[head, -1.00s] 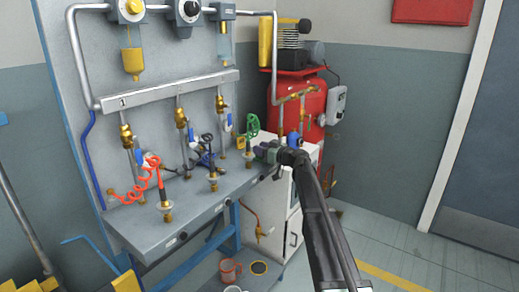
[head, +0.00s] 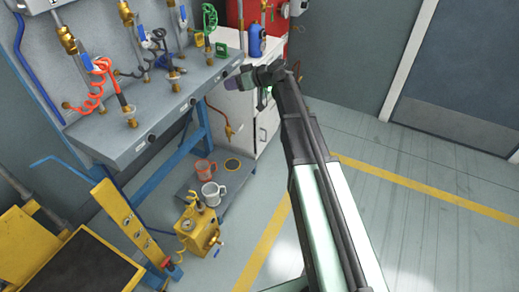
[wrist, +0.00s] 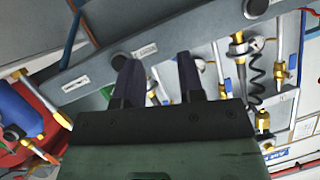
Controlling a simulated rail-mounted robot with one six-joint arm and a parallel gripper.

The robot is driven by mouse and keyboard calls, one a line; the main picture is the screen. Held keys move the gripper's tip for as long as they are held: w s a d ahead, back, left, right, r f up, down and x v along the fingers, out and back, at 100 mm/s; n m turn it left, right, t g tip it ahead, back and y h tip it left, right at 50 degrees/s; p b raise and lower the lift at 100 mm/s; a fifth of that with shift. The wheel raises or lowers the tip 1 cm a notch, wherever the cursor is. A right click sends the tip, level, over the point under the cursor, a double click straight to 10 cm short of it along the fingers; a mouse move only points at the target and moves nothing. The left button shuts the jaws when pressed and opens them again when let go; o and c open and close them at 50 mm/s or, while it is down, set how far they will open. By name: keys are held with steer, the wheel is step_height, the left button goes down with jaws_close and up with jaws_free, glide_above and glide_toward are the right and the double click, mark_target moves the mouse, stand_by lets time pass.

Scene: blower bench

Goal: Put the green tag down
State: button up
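A small green tag (head: 221,49) is at the right end of the grey bench top, near the foot of the green coiled hose (head: 209,17). My gripper (head: 232,86) is in front of and below the bench edge, apart from the tag. A bit of green (wrist: 107,91) shows beside the left finger there.
Red (head: 101,65) and black (head: 172,70) coiled hoses stand on the bench (head: 150,124). A blue bottle (head: 256,40) is on the white cabinet (head: 233,103). Floor to the right is clear.

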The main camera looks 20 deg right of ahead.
steer(key=s+a+f+m+g+h, duration=0.2)
steer(key=s+f+g+h, duration=0.15)
steer(key=s, duration=0.65)
steer(key=s+a+f+m+g+h, duration=0.2)
steer(key=s+f, duration=0.3)
steer(key=s, duration=0.6)
steer(key=s+d+f+m+g+h, duration=0.1)
steer(key=s+m+h, duration=0.1)
steer(key=s, duration=0.3)
steer(key=s+d+f+m+g+h, duration=0.1)
steer(key=s+d+m+h, duration=0.1)
steer(key=s, duration=0.4)
steer(key=shift+s+d+h, duration=0.2)
steer(key=shift+d+h, duration=0.1)
steer(key=shift+h, duration=0.55)
